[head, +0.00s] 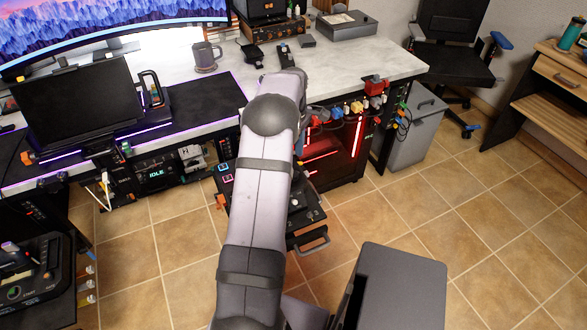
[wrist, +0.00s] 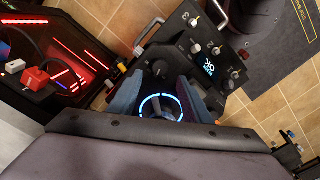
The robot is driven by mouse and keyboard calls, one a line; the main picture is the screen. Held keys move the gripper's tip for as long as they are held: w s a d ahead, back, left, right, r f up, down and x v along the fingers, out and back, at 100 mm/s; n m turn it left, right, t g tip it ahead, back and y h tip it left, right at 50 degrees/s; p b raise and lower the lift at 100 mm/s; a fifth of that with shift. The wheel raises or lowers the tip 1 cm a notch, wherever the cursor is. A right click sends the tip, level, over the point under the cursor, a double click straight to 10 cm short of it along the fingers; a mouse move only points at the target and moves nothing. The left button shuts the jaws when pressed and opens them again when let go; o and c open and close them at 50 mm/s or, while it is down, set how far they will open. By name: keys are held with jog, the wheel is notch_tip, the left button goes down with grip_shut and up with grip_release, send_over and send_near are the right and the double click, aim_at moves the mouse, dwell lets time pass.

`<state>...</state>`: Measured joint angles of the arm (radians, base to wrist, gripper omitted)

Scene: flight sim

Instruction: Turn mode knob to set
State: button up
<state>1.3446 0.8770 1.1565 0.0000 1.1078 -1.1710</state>
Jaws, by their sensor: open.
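My gripper (wrist: 162,98) shows in the wrist view as two blue-grey fingers, spread apart. A ring lit pale blue (wrist: 143,104) shows between them, partly covered by the fingers and wrist. A small dark knob (wrist: 159,68) stands on the black panel just beyond the fingers. The panel also carries a small lit display (wrist: 209,70), its text turned and hard to read, and several other knobs. I cannot tell which knob is the mode knob. I cannot tell whether the fingers touch anything. In the head view my arm hides the gripper and much of this panel.
A metal handle (wrist: 151,30) edges the panel. A red-lit case (head: 335,150) with cables and coloured plugs stands beside it. Another panel under the desk has a display reading IDLE (head: 156,173). A grey box (head: 400,287) stands at front right. Tiled floor is open at right.

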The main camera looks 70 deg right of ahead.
jog(key=shift+f, duration=3.6)
jog(key=c, duration=1)
jog(key=shift+c, duration=0.2)
